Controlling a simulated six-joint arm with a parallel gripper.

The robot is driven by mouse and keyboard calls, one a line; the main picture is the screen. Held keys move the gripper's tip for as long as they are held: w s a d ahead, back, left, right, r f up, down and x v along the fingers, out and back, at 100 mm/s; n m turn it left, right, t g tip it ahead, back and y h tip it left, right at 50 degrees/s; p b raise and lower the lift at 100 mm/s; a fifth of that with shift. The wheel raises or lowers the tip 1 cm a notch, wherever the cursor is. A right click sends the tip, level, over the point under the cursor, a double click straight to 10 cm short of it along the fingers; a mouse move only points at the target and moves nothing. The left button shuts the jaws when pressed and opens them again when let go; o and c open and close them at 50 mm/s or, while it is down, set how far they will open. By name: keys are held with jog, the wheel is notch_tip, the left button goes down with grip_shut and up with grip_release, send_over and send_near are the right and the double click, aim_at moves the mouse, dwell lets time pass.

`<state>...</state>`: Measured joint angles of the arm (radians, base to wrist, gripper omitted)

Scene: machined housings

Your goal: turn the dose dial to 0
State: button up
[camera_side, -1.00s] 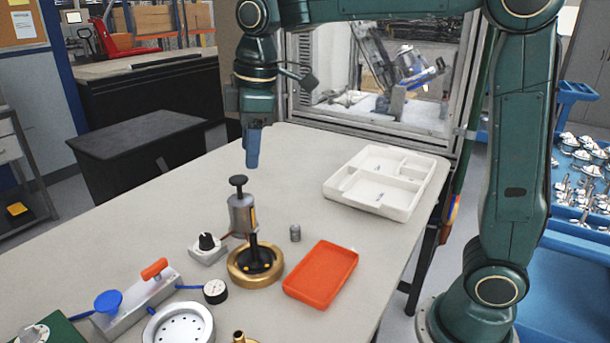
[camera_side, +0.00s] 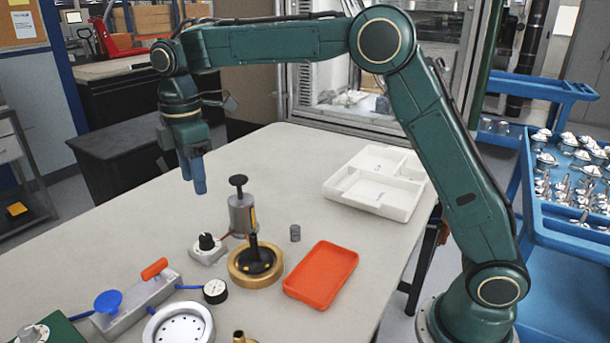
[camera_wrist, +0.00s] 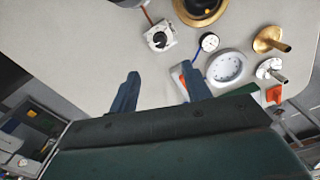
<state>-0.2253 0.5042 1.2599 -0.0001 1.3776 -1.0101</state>
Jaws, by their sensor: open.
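The dose dial (camera_side: 207,242) is a black knob on a small white base, on the table left of the grey dispenser cylinder (camera_side: 241,214). The dial also shows in the wrist view (camera_wrist: 160,39), above and beyond my fingertips. The number it points to is too small to read. My gripper (camera_side: 199,190) hangs with its blue fingers pointing down, behind the dial and above the table, touching nothing. In the wrist view the two fingers (camera_wrist: 160,77) are spread apart with nothing between them.
A brass ring base (camera_side: 244,275) with a black centre stands right of the dial. A gauge (camera_side: 215,291), a valve block (camera_side: 135,305) and a white perforated dish (camera_side: 178,330) lie nearer the front. An orange tray (camera_side: 321,274) and white tray (camera_side: 376,186) are to the right.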

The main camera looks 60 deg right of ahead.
aim_at(205, 236)
notch_tip(205, 236, down, 14)
jog(key=shift+r, duration=0.15)
dwell(0.7)
jog(key=c, duration=1)
